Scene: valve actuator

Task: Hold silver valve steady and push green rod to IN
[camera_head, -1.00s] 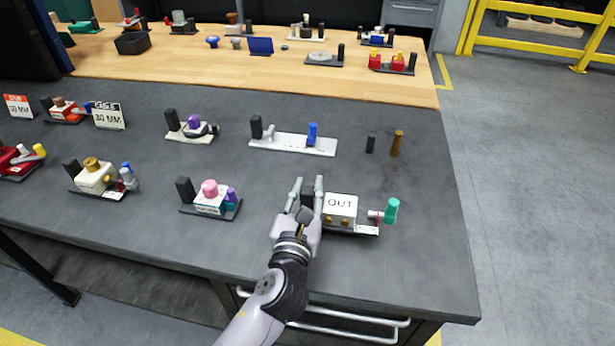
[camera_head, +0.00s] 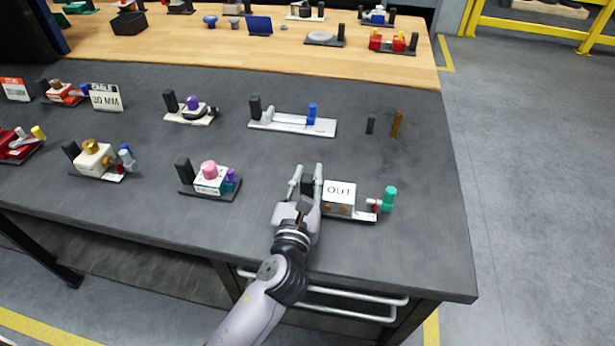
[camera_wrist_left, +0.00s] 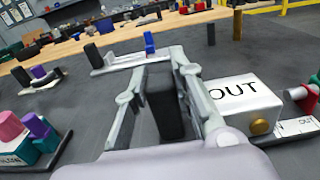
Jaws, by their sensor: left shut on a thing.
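In the left wrist view the post (camera_wrist_left: 163,100) sits between the fingers, with the OUT box (camera_wrist_left: 245,97) just to the right. My right gripper is not in view.
A box with a pink knob (camera_head: 208,170) stands to the left. A white slide with a blue peg (camera_head: 312,113) lies behind. A black peg (camera_head: 370,124) and a brown peg (camera_head: 397,125) stand behind the valve. The table right of the green rod is clear.

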